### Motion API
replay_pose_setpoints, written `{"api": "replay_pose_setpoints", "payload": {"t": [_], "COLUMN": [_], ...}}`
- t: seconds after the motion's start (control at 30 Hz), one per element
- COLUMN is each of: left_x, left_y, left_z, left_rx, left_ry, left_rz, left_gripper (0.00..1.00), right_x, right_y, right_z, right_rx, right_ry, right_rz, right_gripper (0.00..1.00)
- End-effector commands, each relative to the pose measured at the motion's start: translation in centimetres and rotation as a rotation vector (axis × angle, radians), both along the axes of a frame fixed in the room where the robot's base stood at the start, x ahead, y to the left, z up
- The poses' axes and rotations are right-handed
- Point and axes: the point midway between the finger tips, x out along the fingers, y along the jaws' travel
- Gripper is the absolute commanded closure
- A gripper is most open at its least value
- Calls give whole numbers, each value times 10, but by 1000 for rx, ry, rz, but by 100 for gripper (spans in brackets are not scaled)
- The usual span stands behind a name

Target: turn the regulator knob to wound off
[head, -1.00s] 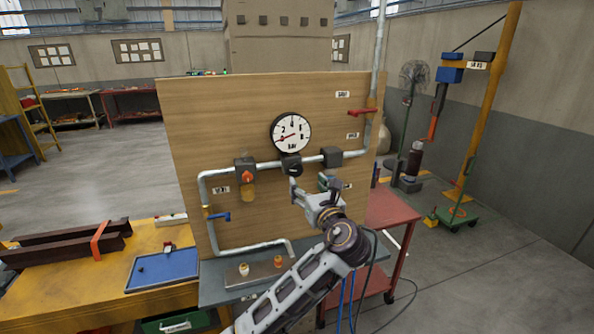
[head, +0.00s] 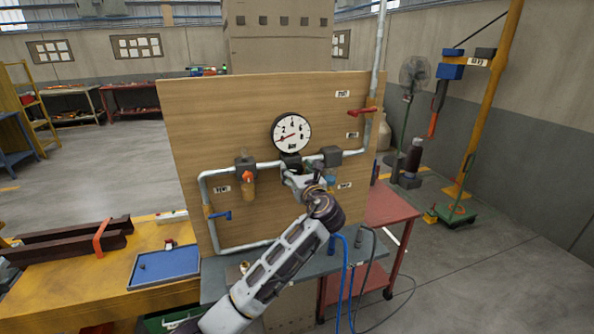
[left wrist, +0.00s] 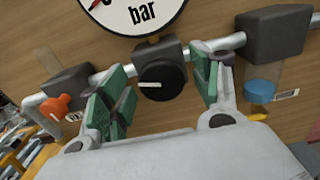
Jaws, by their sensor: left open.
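The regulator knob (left wrist: 162,82) is a round black knob with a white pointer mark, on a dark block under the gauge (head: 291,133). In the left wrist view its mark lies roughly level, toward the left. My left gripper (left wrist: 158,88) is open, with one green-padded finger on each side of the knob, and I see gaps between the pads and the knob. In the head view my left gripper (head: 296,178) is just below the regulator block (head: 291,160) and partly hides the knob. My right gripper is not in view.
The wooden panel (head: 225,120) carries grey pipes. An orange-knobbed filter unit (head: 248,178) is left of the regulator, and a dark block with a blue-bottomed bowl (left wrist: 262,92) is to its right. A blue valve handle (head: 221,215) and a red one (head: 360,113) also stick out.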

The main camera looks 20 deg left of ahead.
Motion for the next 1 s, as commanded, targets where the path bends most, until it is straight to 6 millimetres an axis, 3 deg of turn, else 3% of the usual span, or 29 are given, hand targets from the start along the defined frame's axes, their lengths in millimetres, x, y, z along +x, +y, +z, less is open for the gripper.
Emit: {"api": "replay_pose_setpoints", "payload": {"t": [0.2,0.53,1.0], "left_x": [0,0,0], "left_y": [0,0,0], "left_z": [0,0,0], "left_rx": [0,0,-56], "left_ry": [0,0,-38], "left_rz": [0,0,-1], "left_gripper": [36,79,80], "right_x": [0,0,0], "right_y": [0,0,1], "right_z": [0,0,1], "right_rx": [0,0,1], "right_ry": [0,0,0], "right_rz": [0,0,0], "right_gripper": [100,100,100]}}
